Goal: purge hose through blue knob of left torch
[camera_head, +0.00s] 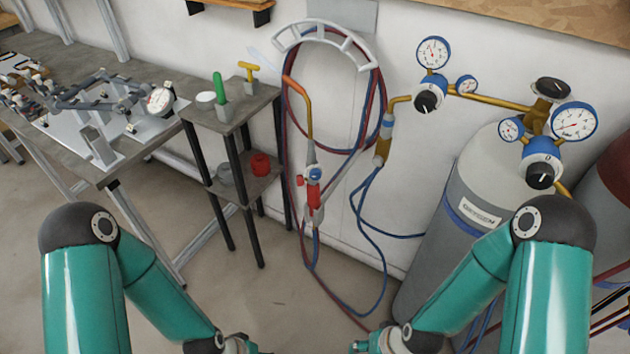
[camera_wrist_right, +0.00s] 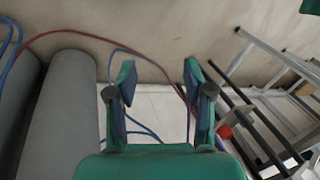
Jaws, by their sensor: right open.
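The left torch (camera_head: 313,195) hangs upright on the white wall, with a copper-coloured bent tip at the top. Its blue knob (camera_head: 316,173) sits at the upper part of the handle, beside a red knob at the left. Red and blue hoses (camera_head: 316,252) run down from its lower end. My right gripper (camera_wrist_right: 158,78) is open and empty in the right wrist view. It is low and well apart from the torch. My left gripper (camera_head: 240,345) is mostly cut off by the bottom edge of the head view.
A grey oxygen cylinder (camera_head: 470,215) with gauges stands at right, a dark red cylinder (camera_head: 610,185) beyond it. A small shelf stand (camera_head: 250,105) is left of the torch. A workbench (camera_head: 150,145) with clamps is at far left. Blue hose loops hang between torch and cylinder.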

